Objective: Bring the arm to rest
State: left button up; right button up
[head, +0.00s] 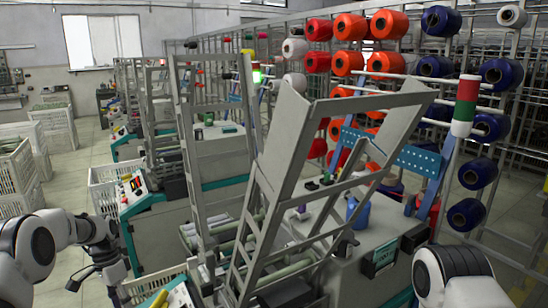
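My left arm (38,246) comes in from the left edge, white with dark joints. My dark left gripper (97,286) hangs at its end, pointing down, with its fingers apart and nothing seen between them. It is left of the nearest winding machine, above the floor. My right arm (458,276) shows as a white, rounded link at the lower right, in front of the machine's right side. I cannot make out the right gripper in this view.
The nearest winding machine (365,268) with tall grey frames (286,150) fills the middle. A red, white and green signal light (465,105) stands at its right. White crates (18,170) stand at the left. A rack behind holds red, orange and blue bobbins (350,27).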

pick_arm(q)
jog(key=s+d+f+g+b, duration=0.1)
jog(key=s+d+f, duration=0.3)
jog(key=s+f, duration=0.3)
jog(key=s+d+f+g+b, duration=0.1)
jog(key=s+d+f, duration=0.2)
jog(key=s+f, duration=0.45)
jog(key=s+d+f+g, duration=0.2)
jog(key=s+d+f, duration=0.2)
jog(key=s+f, duration=0.3)
jog(key=s+d+n+t+y, duration=0.1)
jog(key=s+d+n+t, duration=0.1)
jog(key=s, duration=0.8)
jog(key=s+d+n+t+y, duration=0.1)
jog(key=s+n, duration=0.1)
jog(key=s, duration=0.7)
jog(key=w+n+t+b, duration=0.1)
jog(key=w+n+t, duration=0.1)
jog(key=w+t, duration=0.1)
jog(key=shift+w+r+n, duration=0.1)
jog(key=shift+w+n, duration=0.3)
jog(key=shift+w, duration=0.1)
pick_arm(e)
jog(key=f, duration=0.3)
jog(key=shift+w+f, duration=0.15)
jog(key=shift+w, duration=0.05)
